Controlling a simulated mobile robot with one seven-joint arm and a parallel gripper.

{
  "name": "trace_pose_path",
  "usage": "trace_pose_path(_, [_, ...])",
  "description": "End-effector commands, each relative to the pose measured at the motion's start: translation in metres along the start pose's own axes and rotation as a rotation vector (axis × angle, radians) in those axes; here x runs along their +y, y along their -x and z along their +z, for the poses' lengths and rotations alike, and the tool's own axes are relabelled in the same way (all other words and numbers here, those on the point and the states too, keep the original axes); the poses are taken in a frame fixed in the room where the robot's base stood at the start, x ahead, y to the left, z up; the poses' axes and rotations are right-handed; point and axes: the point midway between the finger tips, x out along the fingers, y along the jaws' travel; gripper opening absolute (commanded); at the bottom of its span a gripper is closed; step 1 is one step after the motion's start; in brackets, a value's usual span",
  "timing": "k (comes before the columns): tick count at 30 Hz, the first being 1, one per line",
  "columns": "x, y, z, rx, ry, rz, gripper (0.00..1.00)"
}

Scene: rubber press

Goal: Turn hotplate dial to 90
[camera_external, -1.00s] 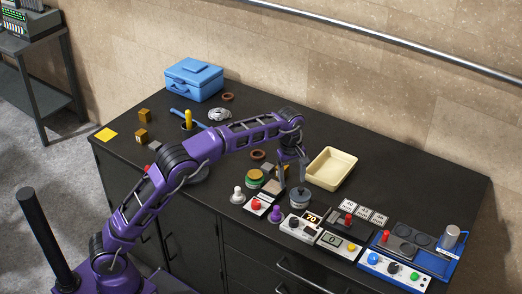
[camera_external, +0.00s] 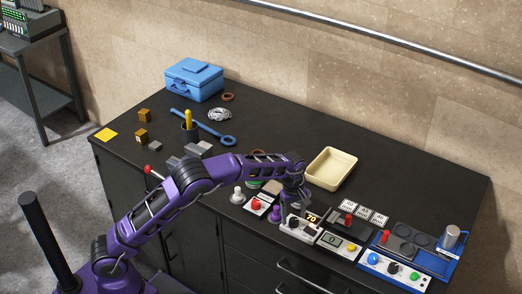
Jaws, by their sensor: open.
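The hotplate is a small pale unit (camera_external: 303,232) at the front edge of the black counter. Its lit display (camera_external: 312,218) reads 70. A dark dial (camera_external: 293,222) shows on its front panel, partly behind my fingers; its exact angle is too small to read. The round grey plate behind the panel is mostly hidden by my wrist. My gripper (camera_external: 297,211) points down right above the hotplate's front panel, with its fingers apart and nothing seen between them. I cannot tell whether the fingers touch the dial.
A purple knob (camera_external: 275,213) and a red-button box (camera_external: 258,205) stand close on the left. A yellow-button unit (camera_external: 337,243) sits close on the right, before a blue panel station (camera_external: 395,270). A cream tray (camera_external: 331,168) lies behind. The back right counter is clear.

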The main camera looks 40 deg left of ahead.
Motion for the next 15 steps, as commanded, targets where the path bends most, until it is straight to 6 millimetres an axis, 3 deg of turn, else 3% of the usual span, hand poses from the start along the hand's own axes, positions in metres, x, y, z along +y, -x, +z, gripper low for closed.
trace_pose_path(6, [0.0001, -0.0144, 0.0005, -0.001, 0.000, 0.001, 0.73])
trace_pose_path(14, [0.0001, -0.0151, 0.0004, -0.001, 0.000, 0.001, 0.73])
trace_pose_path(15, [0.0001, -0.0151, 0.0004, -0.001, 0.000, 0.001, 0.66])
